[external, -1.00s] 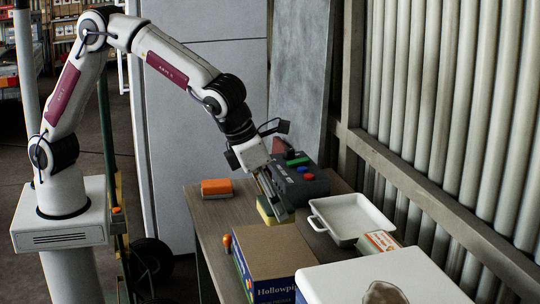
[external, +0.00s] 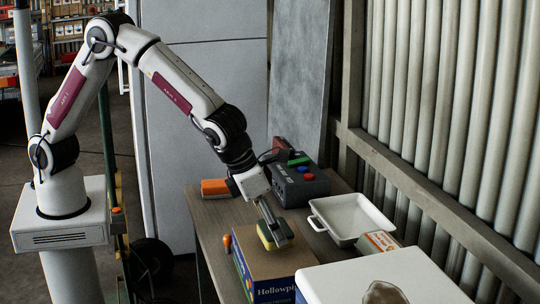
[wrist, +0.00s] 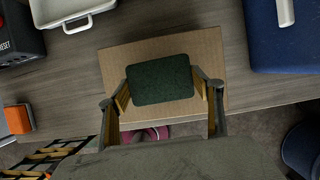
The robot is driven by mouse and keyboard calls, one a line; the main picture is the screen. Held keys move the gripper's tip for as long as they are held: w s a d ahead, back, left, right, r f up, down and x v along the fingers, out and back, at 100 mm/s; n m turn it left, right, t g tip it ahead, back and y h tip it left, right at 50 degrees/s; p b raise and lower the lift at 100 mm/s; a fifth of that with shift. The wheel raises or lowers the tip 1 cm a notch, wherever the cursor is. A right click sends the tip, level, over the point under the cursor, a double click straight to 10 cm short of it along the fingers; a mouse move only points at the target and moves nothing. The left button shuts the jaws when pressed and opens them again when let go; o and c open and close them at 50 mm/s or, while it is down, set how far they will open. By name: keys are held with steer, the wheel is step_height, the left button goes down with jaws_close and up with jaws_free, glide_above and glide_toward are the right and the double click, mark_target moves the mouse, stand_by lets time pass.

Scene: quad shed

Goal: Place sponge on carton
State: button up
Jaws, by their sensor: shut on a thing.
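The sponge is dark green on one face in the wrist view (wrist: 160,79) and shows a yellow side in the external view (external: 265,239). My gripper (external: 274,236) points down and is shut on it. In the wrist view the fingers of my gripper (wrist: 164,92) press its left and right ends. The brown carton, printed "Hollowpi…" on its side, stands on the table in the external view (external: 290,262). Its top also shows in the wrist view (wrist: 114,62). The sponge is over the carton's top; I cannot tell whether they touch.
A white tray (external: 350,238) stands right of the carton, with a small orange-and-white box (external: 381,241) beside it. A dark button box (external: 300,190) and an orange block (external: 214,187) are behind. A white-topped box (external: 345,283) stands at the front right.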

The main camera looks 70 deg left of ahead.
steer(key=shift+f, duration=1)
steer(key=shift+f, duration=0.15)
steer(key=o, duration=0.7)
steer(key=v, duration=1.2)
